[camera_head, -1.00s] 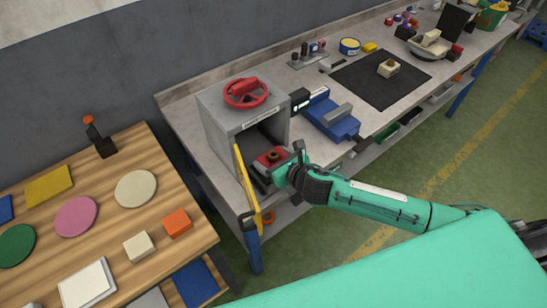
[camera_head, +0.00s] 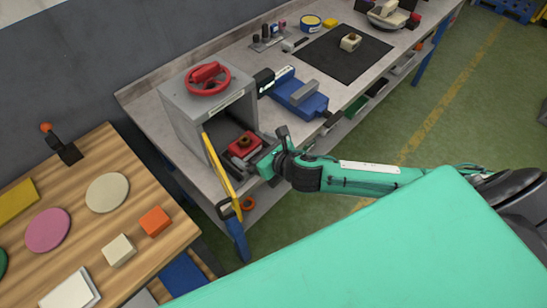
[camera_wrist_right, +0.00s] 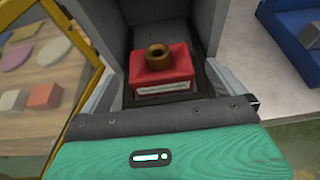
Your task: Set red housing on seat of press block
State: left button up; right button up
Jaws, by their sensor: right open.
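The red housing (camera_head: 243,146) has a brass-coloured top and stands upright on the dark floor of an open-fronted grey block (camera_head: 179,118) with a red handwheel (camera_head: 207,78) on top. This grey block looks like the press block; I cannot tell whether the housing is fully seated. In the right wrist view the red housing (camera_wrist_right: 161,72) is centred before the gripper. My right gripper (camera_head: 258,158) is open at the front of the opening, close to the housing. Its jaws are partly hidden, and I cannot tell whether they touch it. My left gripper is not in view.
A yellow-framed door (camera_head: 222,172) stands open at the left of the opening. A blue vise (camera_head: 300,98) is to the right, with a black mat (camera_head: 343,58) beyond. A wooden table (camera_head: 92,226) with coloured pieces is at left. Green floor lies in front.

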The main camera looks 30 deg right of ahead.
jog(key=b+v, duration=0.1)
jog(key=v, duration=0.6)
jog(key=shift+s+d+r+b, duration=0.1)
jog(key=shift+s+d+b, duration=0.05)
jog(key=shift+s+b, duration=0.2)
jog(key=shift+s+d+r, duration=0.15)
jog(key=shift+s+r, duration=0.2)
jog(key=shift+s, duration=0.15)
